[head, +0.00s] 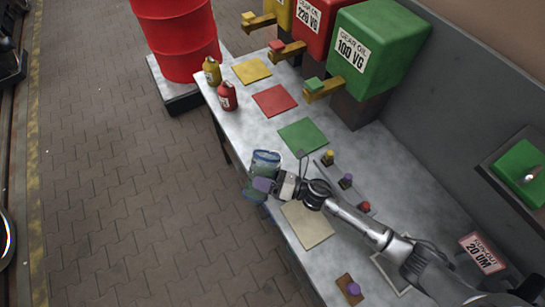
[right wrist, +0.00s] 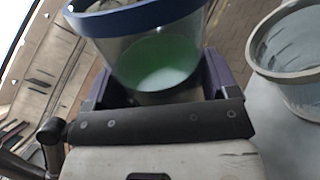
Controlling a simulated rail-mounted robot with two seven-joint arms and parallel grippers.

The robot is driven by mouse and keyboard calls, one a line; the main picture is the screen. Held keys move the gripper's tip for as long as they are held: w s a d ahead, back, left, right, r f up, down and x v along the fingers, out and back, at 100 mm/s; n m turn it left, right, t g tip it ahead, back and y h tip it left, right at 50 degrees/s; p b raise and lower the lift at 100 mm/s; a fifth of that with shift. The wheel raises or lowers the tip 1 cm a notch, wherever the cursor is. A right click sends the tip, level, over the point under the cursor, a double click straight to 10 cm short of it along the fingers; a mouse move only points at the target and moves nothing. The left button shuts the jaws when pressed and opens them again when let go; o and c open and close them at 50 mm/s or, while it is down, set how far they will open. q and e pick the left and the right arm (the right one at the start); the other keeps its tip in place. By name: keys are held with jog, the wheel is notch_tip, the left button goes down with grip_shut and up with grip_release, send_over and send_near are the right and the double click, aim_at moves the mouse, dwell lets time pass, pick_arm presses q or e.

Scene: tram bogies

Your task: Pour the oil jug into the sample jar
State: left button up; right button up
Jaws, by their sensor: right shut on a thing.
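My right gripper (head: 262,185), with purple fingers, is shut on a clear vessel with a blue rim and green liquid inside, which I take for the oil jug (head: 254,194). The jug (right wrist: 150,50) fills the middle of the right wrist view and looks slightly tilted; its lower part is hidden by the gripper (right wrist: 165,95). A second clear vessel, which I take for the sample jar (head: 265,160), stands beside it near the table's front edge. In the right wrist view the jar (right wrist: 290,60) is at the right, apart from the jug. I see no green in it. My left gripper is not in view.
The grey table (head: 240,125) carries yellow, red and green mats (head: 303,136), a beige mat (head: 307,224), small coloured knobs (head: 346,181) and two bottles (head: 227,97). Gear oil tanks (head: 376,50) stand behind. A red drum (head: 178,40) stands at the far end.

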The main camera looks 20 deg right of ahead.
jog(key=shift+r, duration=0.15)
jog(key=shift+s+f+m, duration=0.1)
jog(key=shift+f+m, duration=0.1)
jog(key=shift+m, duration=0.2)
jog(key=shift+f, duration=0.15)
jog(key=shift+f, duration=0.1)
jog(key=shift+f+m, duration=0.1)
jog(key=shift+m, duration=0.2)
jog(key=shift+f, duration=0.15)
dwell(0.3)
jog(key=shift+a+f, duration=0.1)
jog(key=shift+s+f+m, duration=0.1)
jog(key=shift+f+m, duration=0.05)
jog(key=shift+m, duration=0.25)
